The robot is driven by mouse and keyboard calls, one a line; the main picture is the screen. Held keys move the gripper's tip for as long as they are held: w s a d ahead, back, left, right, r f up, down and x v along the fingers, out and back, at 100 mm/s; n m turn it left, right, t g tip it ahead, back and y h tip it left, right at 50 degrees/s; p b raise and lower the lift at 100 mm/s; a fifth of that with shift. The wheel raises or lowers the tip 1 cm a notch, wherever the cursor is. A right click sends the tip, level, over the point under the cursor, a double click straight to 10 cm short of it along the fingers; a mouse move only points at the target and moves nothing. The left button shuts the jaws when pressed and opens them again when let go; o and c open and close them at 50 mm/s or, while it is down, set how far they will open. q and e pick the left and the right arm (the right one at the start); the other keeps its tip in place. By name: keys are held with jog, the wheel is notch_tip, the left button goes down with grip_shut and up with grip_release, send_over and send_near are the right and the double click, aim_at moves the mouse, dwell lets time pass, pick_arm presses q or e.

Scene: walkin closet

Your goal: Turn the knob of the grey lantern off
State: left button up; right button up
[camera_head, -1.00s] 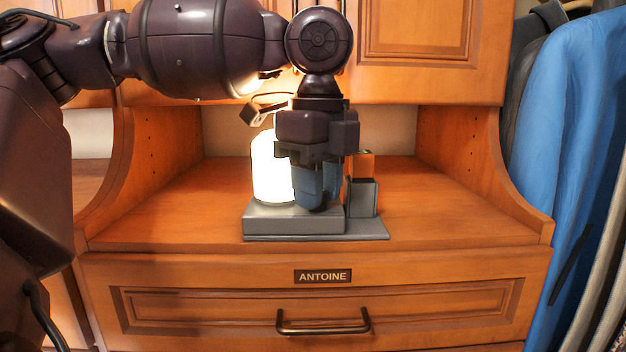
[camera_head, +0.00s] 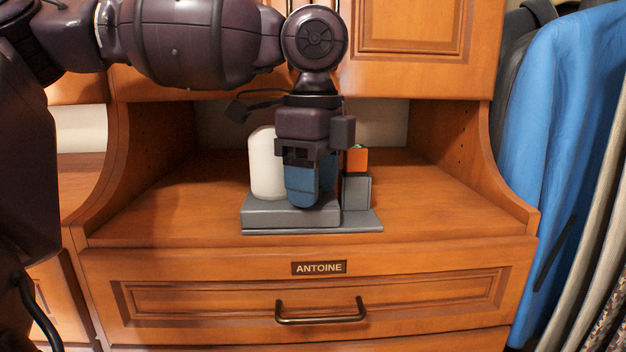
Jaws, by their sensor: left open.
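The grey lantern (camera_head: 290,216) stands on the wooden shelf, with a grey base and a white cylindrical shade (camera_head: 265,165) that is now unlit. Its knob is not visible; my gripper covers part of the lantern. My left gripper (camera_head: 312,198) points down in front of the lantern, with its blue fingertips just over the base. It is open, though the fingers overlap in this view. I cannot tell whether they touch the lantern. My right gripper is not in view.
The shelf (camera_head: 440,205) is clear on the right. A drawer handle (camera_head: 320,318) sticks out below, and blue clothing (camera_head: 560,120) hangs at the right.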

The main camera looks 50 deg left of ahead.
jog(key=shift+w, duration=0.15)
pick_arm(q)
jog(key=shift+r, duration=0.15)
notch_tip(320, 180, up, 10)
jog(key=p, duration=0.1)
jog(key=shift+r, duration=0.25)
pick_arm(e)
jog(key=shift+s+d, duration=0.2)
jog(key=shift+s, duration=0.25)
pick_arm(q)
jog(key=shift+w, duration=0.1)
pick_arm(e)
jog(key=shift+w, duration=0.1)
